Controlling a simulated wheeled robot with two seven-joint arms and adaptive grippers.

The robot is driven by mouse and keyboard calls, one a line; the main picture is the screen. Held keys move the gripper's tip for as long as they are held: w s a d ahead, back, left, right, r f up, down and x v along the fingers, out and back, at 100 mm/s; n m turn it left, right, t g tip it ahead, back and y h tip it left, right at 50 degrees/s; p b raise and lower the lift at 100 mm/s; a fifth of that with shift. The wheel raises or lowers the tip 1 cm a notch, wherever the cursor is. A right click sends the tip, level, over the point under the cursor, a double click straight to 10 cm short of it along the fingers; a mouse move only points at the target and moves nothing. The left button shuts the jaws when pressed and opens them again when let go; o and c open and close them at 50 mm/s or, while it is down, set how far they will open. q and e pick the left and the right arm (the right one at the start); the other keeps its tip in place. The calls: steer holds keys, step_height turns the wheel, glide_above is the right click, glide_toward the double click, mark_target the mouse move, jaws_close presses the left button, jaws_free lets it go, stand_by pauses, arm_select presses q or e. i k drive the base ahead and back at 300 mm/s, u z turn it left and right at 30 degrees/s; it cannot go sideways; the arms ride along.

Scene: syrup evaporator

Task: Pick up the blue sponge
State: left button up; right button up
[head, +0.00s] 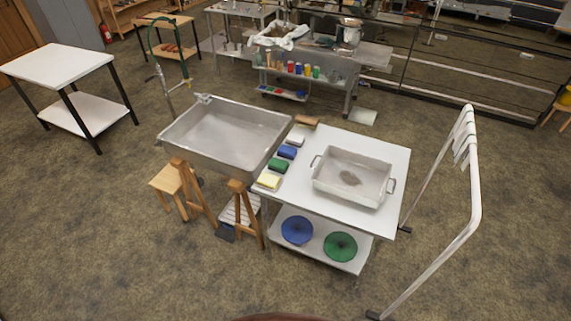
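The blue sponge (287,152) lies on the white table (330,145), near its left edge. It sits in a row of sponges, between a white one (296,140) behind it and a green one (278,166) in front. A yellow sponge (269,181) lies at the near end of the row. Nothing covers the blue sponge. Neither of my grippers shows in the head view.
A metal pan with handles (352,178) stands on the same table, right of the sponges. A large steel basin (228,135) on wooden legs adjoins on the left. A white rack (475,200) stands right. The floor in front is clear.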

mark_target(288, 152)
steer(key=u, duration=0.05)
steer(key=i, duration=1.35)
steer(key=z, duration=0.9)
